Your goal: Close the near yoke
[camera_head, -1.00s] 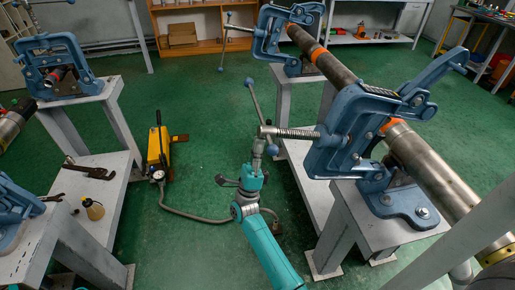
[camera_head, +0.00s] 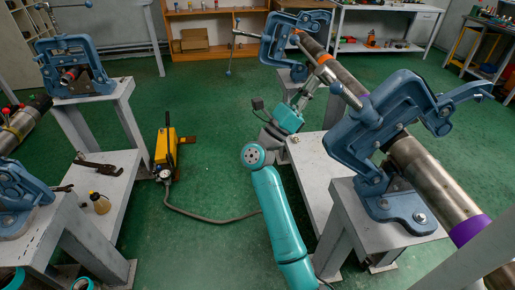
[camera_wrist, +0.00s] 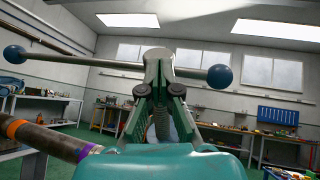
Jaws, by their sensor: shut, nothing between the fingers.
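The near yoke (camera_head: 385,118) is the blue frame on the vise at the right. It leans over the pipe (camera_head: 425,165), with its screw (camera_head: 350,97) pointing up and left and its hooked arm (camera_head: 462,93) reaching out to the right. My gripper (camera_head: 313,86) is beside the screw end, to the left of the yoke. In the wrist view my gripper (camera_wrist: 158,62) is shut and empty, with the yoke's ball-ended handle bar (camera_wrist: 95,63) crossing at its fingertips. I cannot tell whether they touch. Part of the screw (camera_wrist: 162,125) shows behind the fingers.
A far vise (camera_head: 290,38) holds the same pipe's far end. More blue vises (camera_head: 75,65) stand on grey benches at the left. A yellow pump (camera_head: 166,150) with a hose is on the floor. Green floor is open between the benches.

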